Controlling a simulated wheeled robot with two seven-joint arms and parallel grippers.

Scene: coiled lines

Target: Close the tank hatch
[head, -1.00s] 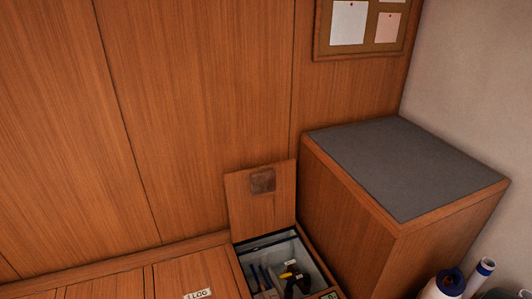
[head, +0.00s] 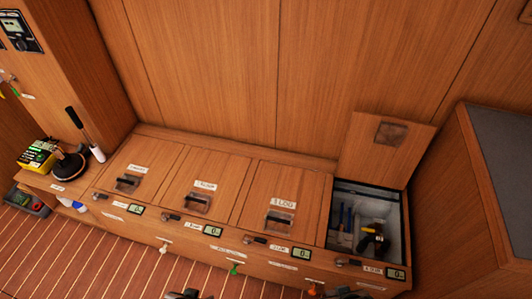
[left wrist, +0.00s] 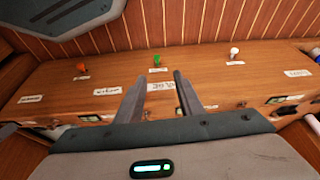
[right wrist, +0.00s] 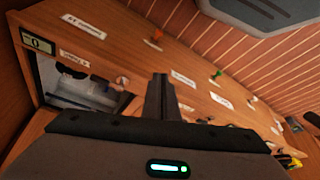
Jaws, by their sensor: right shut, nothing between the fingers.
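The open tank hatch (head: 388,145) is a square wooden lid with a dark recessed pull. It stands up against the wall behind the right-hand compartment. The open tank (head: 392,215) has pale walls and holds tools, some with blue handles, and a dark and yellow item. It also shows at the left of the right wrist view (right wrist: 50,75). My right gripper (head: 345,292) is at the bottom edge of the head view, in front of the bench; its fingers are together and empty in the right wrist view (right wrist: 161,78). My left gripper (left wrist: 152,85) has its fingers apart and empty, facing the bench front.
Three shut hatches (head: 203,190) lie flush along the bench, left of the open tank. A tall wooden cabinet (head: 455,210) stands close on the right. Gauges, latches and coloured knobs (head: 234,269) line the bench front. A yellow box (head: 38,153) sits at the left end.

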